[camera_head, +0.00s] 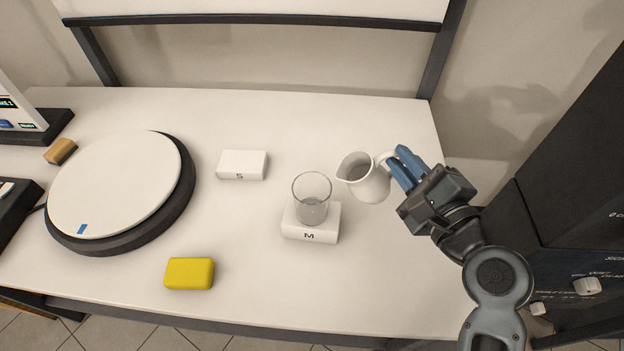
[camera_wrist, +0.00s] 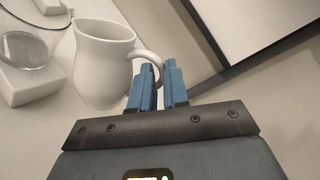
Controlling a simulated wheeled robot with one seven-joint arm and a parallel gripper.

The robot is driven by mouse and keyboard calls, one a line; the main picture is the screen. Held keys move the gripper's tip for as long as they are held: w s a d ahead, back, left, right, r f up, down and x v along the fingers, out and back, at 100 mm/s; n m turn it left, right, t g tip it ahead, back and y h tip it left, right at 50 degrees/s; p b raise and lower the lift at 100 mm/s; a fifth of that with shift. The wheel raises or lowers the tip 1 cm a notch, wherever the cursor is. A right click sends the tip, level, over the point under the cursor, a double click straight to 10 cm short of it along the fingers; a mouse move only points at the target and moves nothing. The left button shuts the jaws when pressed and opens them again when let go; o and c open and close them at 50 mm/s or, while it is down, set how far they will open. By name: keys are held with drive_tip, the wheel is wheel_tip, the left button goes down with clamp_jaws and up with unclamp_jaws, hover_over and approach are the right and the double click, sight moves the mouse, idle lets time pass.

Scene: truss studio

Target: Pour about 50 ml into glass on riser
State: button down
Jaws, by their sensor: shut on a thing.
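The glass (camera_head: 312,199) stands upright on the white riser marked M (camera_head: 311,231). It appears to hold some clear liquid in its lower part. A white pitcher (camera_head: 366,180) is just right of the glass, its spout toward the glass, slightly tilted. My gripper (camera_head: 401,169) is shut on the pitcher's handle with its blue fingers. In the wrist view the pitcher (camera_wrist: 101,62) is left of my fingers (camera_wrist: 158,86), and the glass (camera_wrist: 22,50) is partly cut off at the left edge. The liquid inside the pitcher is not clear to see.
A second white riser marked S (camera_head: 242,165) lies left of the glass. A yellow block (camera_head: 189,273) is near the front edge. A large round turntable (camera_head: 115,185) fills the left side, with a small tan block (camera_head: 60,151) beside it. A dark cabinet (camera_head: 575,200) stands at right.

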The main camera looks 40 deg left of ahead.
sight(374, 178)
drive_tip(key=shift+s+a+r+n+p, duration=0.35)
drive_tip(key=shift+s+a+r+n, duration=0.25)
drive_tip(key=shift+r, duration=0.2)
drive_tip(key=shift+s+a+r+n+h, duration=0.2)
drive_tip(key=shift+s+a+r+n, duration=0.1)
drive_tip(key=shift+r+n, duration=0.2)
drive_tip(key=shift+s+a+r+n+h, duration=0.25)
drive_tip(key=shift+r+n, duration=0.1)
drive_tip(key=shift+n, duration=0.15)
drive_tip(key=shift+s+a+r+n+p, duration=0.3)
drive_tip(key=shift+r+n+p, duration=0.1)
drive_tip(key=shift+r+n, duration=0.15)
drive_tip(key=shift+s+a+r+n+t, duration=0.1)
drive_tip(key=shift+s+r+n+t, duration=0.1)
drive_tip(key=shift+n+t, duration=0.15)
drive_tip(key=shift+s+a+r+n+h, duration=0.35)
drive_tip(key=shift+s+a+r+n, duration=0.15)
drive_tip(key=shift+n, duration=0.2)
idle(0.8)
